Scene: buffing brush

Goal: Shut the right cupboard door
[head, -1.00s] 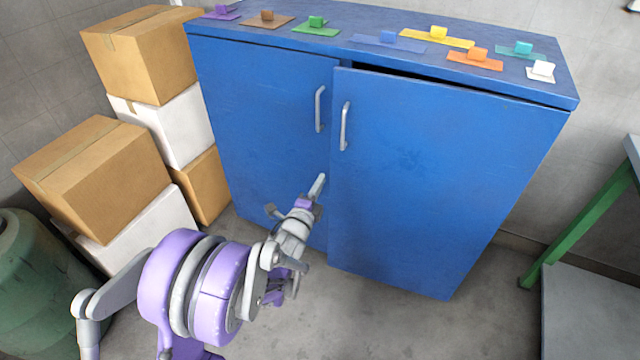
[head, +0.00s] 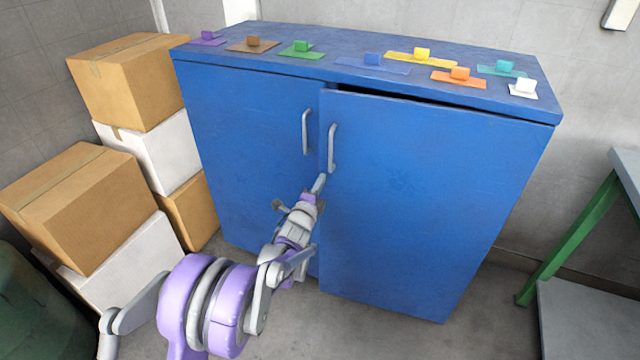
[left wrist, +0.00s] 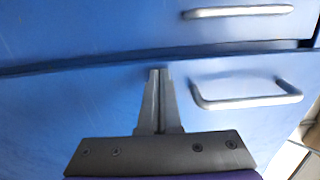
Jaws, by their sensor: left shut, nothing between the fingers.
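The blue cupboard has a right door (head: 420,190) that stands slightly ajar, with a dark gap along its top edge and its left edge proud of the left door (head: 250,150). The right door's grey handle (head: 332,148) also shows in the left wrist view (left wrist: 246,100). The left door's handle (head: 306,132) is beside it. My left gripper (head: 319,184) is shut and empty, in front of the right door's left edge, just below its handle. In the left wrist view the closed fingers (left wrist: 158,75) point at the door near that edge; whether they touch it I cannot tell. My right gripper is not in view.
Coloured blocks on flat plates, such as a yellow one (head: 421,54), lie on the cupboard top (head: 330,45). Stacked boxes (head: 75,205) stand at the left. A green-legged table (head: 580,235) stands at the right. Floor in front is clear.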

